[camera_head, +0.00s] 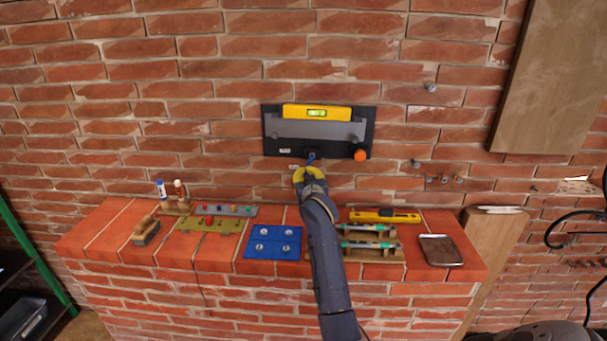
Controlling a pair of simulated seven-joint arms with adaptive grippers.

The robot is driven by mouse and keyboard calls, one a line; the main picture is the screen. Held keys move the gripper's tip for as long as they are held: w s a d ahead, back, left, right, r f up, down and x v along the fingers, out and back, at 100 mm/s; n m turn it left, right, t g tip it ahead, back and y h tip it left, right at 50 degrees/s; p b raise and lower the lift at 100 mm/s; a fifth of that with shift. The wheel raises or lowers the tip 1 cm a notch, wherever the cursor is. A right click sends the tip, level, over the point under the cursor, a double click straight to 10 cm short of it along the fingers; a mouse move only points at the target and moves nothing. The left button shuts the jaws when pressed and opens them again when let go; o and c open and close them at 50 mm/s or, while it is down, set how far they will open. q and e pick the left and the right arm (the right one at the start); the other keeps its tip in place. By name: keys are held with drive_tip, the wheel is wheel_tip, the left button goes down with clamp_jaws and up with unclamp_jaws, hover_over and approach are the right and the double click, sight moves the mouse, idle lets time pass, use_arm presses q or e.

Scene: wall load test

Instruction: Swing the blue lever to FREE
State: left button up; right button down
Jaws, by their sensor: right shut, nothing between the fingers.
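A dark wall plate (272,143) is fixed to the brick wall, with a grey bar and a yellow level (317,112) along its top. The blue lever (311,157) shows as a small blue piece at the plate's lower edge, tilted a little. An orange knob (361,155) sits at the plate's lower right. My right gripper (309,171), with yellow parts, is shut just below the blue lever. I cannot tell whether it touches the lever, and it hides part of that area. Small white labels near the lever are too small to read. My left gripper is not in view.
A brick ledge (222,250) runs below, holding a blue tile (273,243), a brush (146,231), a yellow tool (385,215) and a metal tray (440,250). Bolts (431,87) stick out of the wall at right. A wooden board (550,80) leans at upper right.

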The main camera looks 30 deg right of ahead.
drive_tip(key=c, duration=2.1)
unclamp_jaws()
drive_tip(key=o, duration=0.8)
drive_tip(key=shift+c, duration=0.2)
drive_tip(key=v, duration=1.2)
